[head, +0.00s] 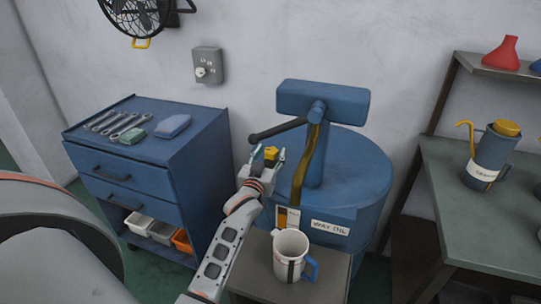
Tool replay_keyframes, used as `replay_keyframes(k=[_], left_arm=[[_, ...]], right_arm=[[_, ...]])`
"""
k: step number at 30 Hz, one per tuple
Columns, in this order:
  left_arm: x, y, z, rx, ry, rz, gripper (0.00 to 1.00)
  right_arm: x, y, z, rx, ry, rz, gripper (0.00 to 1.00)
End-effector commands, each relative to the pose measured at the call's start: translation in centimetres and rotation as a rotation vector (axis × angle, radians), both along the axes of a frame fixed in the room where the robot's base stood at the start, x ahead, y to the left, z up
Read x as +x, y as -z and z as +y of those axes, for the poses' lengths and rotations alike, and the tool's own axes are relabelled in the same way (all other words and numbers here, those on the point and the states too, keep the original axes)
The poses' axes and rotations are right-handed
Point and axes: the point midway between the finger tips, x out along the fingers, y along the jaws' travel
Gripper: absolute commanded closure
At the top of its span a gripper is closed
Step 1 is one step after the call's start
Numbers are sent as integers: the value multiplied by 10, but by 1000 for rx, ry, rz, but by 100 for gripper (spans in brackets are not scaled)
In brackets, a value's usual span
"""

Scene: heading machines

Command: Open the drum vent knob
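The blue oil drum (358,176) stands at the centre right with a pump on top and a "WAY OIL" label. A small yellow knob (271,153) shows at the drum's left side; I take it for the vent knob. My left gripper (267,158) is at this knob, its fingers spread to either side of it in the picture. I cannot tell whether a finger touches it. The knob's base is hidden behind the gripper. My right gripper is not in view.
The pump's dark handle (277,130) reaches left just above my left gripper. A white jug (290,255) stands on a low stand (256,279) in front. A blue tool cabinet (190,150) is left; a bench (450,190) with an oil can (489,158) is right.

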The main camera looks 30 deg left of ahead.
Motion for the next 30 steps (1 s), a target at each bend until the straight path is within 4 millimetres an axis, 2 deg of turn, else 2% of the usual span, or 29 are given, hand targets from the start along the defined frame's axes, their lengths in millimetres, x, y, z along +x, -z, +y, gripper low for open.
replay_keyframes(k=[10, 14, 24, 30], left_arm=[[-1, 3, -1, -1, 1, 5, 49], [-10, 4, -4, -2, 1, 6, 49], [-73, 4, -24, -3, 1, 6, 49], [-102, 3, -32, -3, 1, 4, 49]], right_arm=[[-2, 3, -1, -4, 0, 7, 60], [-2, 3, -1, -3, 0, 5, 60], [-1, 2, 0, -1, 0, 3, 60], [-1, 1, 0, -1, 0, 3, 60]])
